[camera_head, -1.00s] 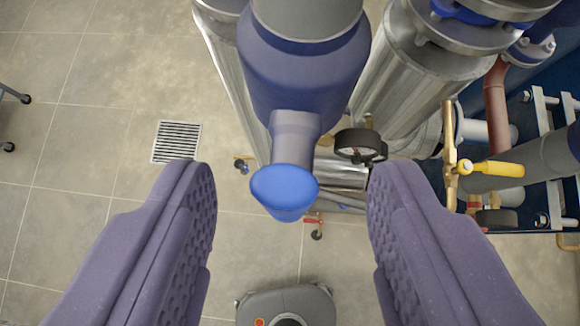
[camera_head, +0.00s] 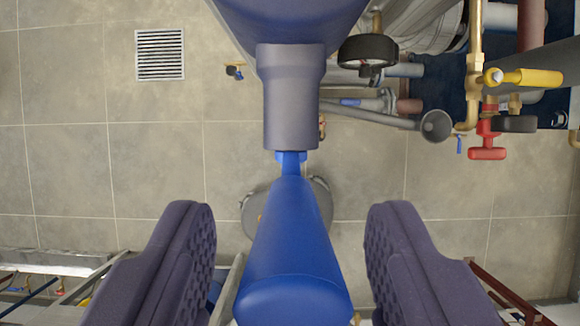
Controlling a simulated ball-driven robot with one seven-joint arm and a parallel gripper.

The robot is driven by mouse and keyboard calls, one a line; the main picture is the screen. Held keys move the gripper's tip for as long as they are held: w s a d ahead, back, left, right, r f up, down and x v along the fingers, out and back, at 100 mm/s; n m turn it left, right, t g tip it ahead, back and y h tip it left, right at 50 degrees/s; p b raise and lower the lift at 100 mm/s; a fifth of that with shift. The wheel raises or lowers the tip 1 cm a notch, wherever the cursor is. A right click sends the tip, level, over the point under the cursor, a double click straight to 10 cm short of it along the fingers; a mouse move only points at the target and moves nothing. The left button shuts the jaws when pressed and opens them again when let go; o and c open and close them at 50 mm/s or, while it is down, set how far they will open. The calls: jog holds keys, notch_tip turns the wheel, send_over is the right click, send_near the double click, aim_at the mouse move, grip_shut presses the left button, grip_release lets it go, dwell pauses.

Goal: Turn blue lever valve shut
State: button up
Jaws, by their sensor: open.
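The blue lever (camera_head: 289,250) runs from the grey valve neck (camera_head: 291,100) down the middle of the picture, its wide end nearest the camera. The neck comes out of a large dark blue valve body (camera_head: 290,20) at the top. My gripper (camera_head: 290,235) is open, with one purple ribbed finger on each side of the lever. Gaps show between the lever and both fingers, and neither touches it.
A yellow-handled valve (camera_head: 523,77), a red-handled valve (camera_head: 487,153) and a black gauge (camera_head: 367,50) are at the upper right. A floor drain (camera_head: 160,54) lies at the upper left. Pipes and frames show at both lower corners. Tiled floor lies open at left.

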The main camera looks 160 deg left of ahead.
jog(key=shift+x, duration=0.85)
grip_shut()
jog(key=shift+d, duration=0.1)
